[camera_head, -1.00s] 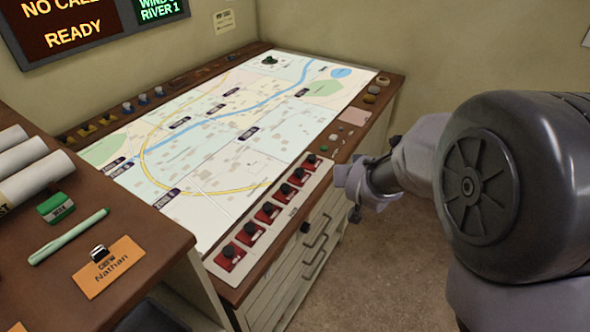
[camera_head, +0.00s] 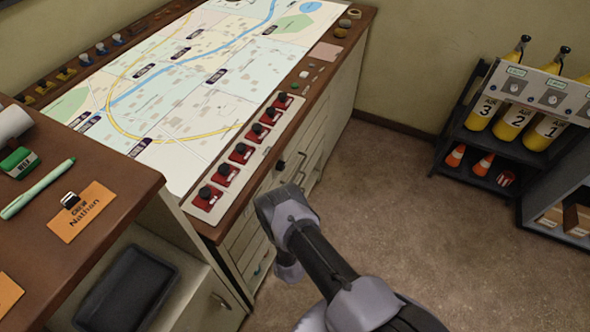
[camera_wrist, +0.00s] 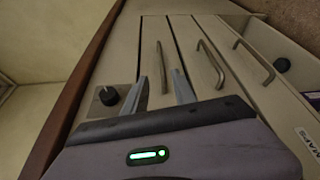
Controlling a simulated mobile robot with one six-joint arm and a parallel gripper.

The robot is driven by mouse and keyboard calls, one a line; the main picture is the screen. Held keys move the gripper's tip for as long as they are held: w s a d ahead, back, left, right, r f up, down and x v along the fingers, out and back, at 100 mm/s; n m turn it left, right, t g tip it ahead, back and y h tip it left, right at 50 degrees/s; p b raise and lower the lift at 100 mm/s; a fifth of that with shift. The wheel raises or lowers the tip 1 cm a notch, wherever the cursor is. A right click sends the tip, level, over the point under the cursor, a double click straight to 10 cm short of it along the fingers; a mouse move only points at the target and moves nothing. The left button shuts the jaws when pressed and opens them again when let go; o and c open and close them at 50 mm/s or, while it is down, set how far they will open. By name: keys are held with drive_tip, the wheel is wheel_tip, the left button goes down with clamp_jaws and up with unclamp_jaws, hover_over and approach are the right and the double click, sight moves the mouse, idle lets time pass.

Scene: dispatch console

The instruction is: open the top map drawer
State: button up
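The map drawers (camera_head: 244,241) are pale fronts with metal bar handles under the map table. In the wrist view the picture is turned, with the tabletop edge at left. The handle nearest that edge, apparently the top map drawer's handle (camera_wrist: 163,66), appears between the fingertips of my gripper (camera_wrist: 162,82). The fingers are apart, one on each side of the bar. I cannot tell whether they touch it or how deep they reach. In the head view my wrist hides the fingertips and part of the drawer fronts.
A black knob (camera_wrist: 108,95) sits on a plate beside the top drawer handle. Two further handles (camera_wrist: 209,63) (camera_wrist: 254,61) lie beyond. The brown table edge (camera_head: 213,230) overhangs the drawers. A side desk (camera_head: 120,200) stands at left. Open floor (camera_head: 400,215) lies right; a cylinder rack (camera_head: 470,150) stands beyond.

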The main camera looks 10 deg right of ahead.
sight(297, 171)
drive_tip(key=b+x, duration=0.2)
drive_tip(key=x, duration=0.4)
drive_tip(key=b+x, duration=0.3)
drive_tip(key=x, duration=0.4)
drive_tip(key=shift+w+f+b, duration=0.25)
drive_tip(key=shift+b, duration=0.1)
drive_tip(key=shift+w+d+r, duration=0.1)
drive_tip(key=shift+w+d, duration=0.05)
drive_tip(key=shift+w, duration=0.3)
clamp_jaws()
